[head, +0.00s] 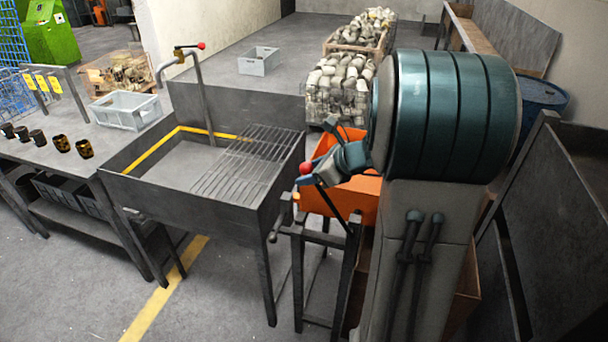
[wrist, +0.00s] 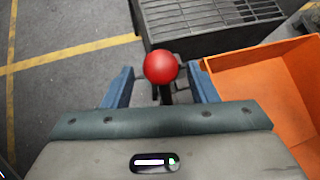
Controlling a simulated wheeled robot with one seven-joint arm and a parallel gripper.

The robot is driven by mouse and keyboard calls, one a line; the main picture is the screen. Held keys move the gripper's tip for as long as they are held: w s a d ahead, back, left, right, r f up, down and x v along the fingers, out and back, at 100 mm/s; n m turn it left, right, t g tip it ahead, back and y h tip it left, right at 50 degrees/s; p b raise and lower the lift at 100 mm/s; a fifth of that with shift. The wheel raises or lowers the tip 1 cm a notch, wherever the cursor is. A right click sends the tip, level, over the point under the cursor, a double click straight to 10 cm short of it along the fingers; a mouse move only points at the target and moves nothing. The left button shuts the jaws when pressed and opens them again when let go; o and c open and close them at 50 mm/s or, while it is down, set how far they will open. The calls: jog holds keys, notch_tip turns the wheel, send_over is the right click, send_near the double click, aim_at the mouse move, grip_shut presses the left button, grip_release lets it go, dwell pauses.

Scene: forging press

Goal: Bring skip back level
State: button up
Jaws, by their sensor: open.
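The orange skip (head: 343,203) sits on a dark frame right of the sink table, partly hidden behind my arm. Its open inside shows at the right of the wrist view (wrist: 295,85). How far it tilts is hard to judge. A lever with a red ball knob (head: 305,168) rises beside the skip. My gripper (head: 318,162) is at the knob. In the wrist view the red knob (wrist: 160,67) stands between the two spread fingers of my gripper (wrist: 160,83), with gaps on both sides.
A sink table (head: 190,165) with a wire grate stands left of the skip. A workbench (head: 60,140) with dark cups and a grey crate (head: 125,110) is further left. Mesh bins (head: 340,88) of metal parts stand behind. The floor at the front left is clear.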

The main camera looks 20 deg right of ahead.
jog(key=v, duration=1)
jog(key=shift+f, duration=0.1)
jog(key=s+a+f+n+g, duration=0.2)
jog(key=s+a+n+g, duration=0.2)
jog(key=s+a+n, duration=0.55)
jog(key=s+a+f+n+h, duration=0.1)
jog(key=s+a+n+h, duration=0.1)
jog(key=n, duration=0.7)
jog(key=s+a+f+n+g+h, duration=0.1)
jog(key=s+a+n+h, duration=0.1)
jog(key=s+n, duration=0.4)
jog(key=shift+n+h, duration=0.9)
jog(key=shift+n, duration=0.65)
jog(key=shift+a, duration=0.1)
